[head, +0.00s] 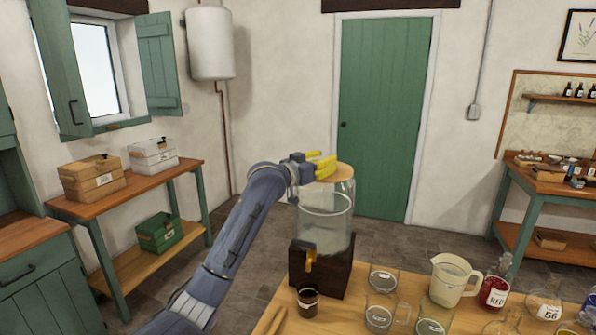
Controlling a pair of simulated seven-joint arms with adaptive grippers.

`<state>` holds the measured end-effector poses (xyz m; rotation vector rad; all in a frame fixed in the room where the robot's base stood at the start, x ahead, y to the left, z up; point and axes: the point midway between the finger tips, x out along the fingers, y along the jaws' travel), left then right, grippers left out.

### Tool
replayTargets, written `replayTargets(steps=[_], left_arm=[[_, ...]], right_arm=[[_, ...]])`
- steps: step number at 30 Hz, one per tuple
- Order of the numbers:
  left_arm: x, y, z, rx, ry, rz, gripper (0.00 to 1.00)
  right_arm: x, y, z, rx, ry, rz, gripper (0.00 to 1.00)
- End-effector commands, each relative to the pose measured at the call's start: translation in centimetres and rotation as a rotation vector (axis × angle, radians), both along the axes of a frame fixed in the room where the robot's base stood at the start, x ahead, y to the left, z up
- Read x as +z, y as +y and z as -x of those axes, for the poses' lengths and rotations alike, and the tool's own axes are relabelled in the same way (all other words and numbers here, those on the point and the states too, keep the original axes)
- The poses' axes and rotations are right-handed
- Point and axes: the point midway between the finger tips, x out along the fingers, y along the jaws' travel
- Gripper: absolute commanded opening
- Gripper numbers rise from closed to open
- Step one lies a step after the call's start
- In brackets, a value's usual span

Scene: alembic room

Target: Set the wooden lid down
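The wooden lid (345,173) is a flat, light-brown disc at the top of a glass dispenser jar (327,213). My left gripper (326,165) has yellow fingers and reaches in from the left at the lid. Its fingers appear closed on the lid and hide its left part. I cannot tell whether the lid rests on the jar's rim or is held just above it. The jar stands on a dark wooden stand (322,273) with a tap at the front. My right gripper is not in view.
A small brown cup (308,300) stands below the tap. Glass beakers (384,280), a measuring jug (452,280) and a red-filled flask (494,291) crowd the table (366,320) to the right. Wooden tongs (271,321) lie near the front left edge.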

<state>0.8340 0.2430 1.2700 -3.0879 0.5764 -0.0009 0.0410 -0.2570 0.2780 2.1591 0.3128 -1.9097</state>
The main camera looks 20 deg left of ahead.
Motion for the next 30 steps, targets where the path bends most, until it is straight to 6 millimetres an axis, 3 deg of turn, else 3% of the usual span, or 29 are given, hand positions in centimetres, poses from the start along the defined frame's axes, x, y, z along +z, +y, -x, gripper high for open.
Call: replayTargets(steps=[18, 28, 30], left_arm=[[0.1, 4.4, 11.3, 0.001, 0.002, -0.004, 0.32], [0.2, 5.6, 14.6, 0.001, 0.002, -0.002, 0.32], [0.2, 5.7, 14.9, 0.001, 0.002, -0.002, 0.44]], right_arm=[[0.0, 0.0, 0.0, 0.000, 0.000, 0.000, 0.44], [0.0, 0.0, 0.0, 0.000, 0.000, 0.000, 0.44], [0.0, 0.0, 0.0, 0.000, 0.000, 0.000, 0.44]])
